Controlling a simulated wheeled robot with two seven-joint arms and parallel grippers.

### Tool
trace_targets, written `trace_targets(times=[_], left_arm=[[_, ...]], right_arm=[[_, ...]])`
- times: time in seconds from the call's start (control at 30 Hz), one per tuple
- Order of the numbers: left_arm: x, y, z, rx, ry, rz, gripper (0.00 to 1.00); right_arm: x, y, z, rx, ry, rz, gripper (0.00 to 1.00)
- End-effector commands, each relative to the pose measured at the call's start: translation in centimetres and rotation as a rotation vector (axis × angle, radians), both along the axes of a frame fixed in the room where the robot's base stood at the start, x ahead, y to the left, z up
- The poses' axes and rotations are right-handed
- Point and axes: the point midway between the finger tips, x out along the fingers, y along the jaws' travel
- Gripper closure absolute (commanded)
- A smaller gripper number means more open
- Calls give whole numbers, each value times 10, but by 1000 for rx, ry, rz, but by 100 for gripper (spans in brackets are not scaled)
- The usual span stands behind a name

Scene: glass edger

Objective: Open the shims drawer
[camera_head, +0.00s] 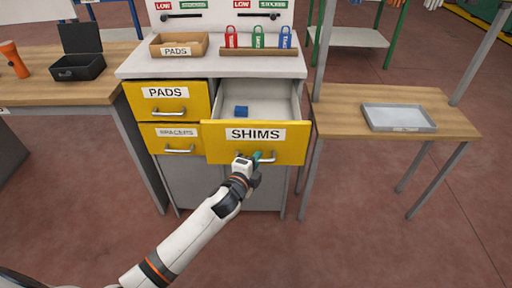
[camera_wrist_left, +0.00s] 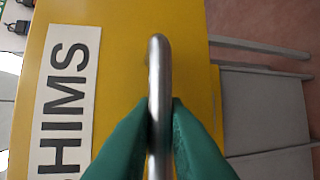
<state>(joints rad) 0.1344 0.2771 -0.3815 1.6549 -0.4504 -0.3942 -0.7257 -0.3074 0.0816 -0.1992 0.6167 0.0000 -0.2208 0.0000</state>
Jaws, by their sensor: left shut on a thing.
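The yellow SHIMS drawer (camera_head: 288,151) is pulled out from the cabinet, and its pale inside shows with a small blue block (camera_head: 241,112) in it. Its metal handle (camera_head: 270,158) sits below the label on the front. In the left wrist view, the green fingertips (camera_wrist_left: 159,115) are shut on the handle bar (camera_wrist_left: 159,70), one on each side. The SHIMS label (camera_wrist_left: 66,95) shows left of the bar there. My right gripper is in neither view.
A side table (camera_head: 451,124) with a grey tray (camera_head: 429,125) stands at the right.

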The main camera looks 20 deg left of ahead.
Motion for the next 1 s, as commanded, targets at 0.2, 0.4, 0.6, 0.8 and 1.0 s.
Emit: trace_targets(times=[0.2,0.4,0.6,0.8,1.0], left_arm=[[-25,-6,1,-1,0,2,100],[-33,-9,1,0,-1,2,100],[-34,-9,0,0,-1,2,100],[-34,-9,0,0,-1,2,81],[-34,-9,0,0,-1,1,66]], right_arm=[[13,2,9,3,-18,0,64],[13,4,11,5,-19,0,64],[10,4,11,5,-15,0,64],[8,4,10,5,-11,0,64],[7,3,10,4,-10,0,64]])
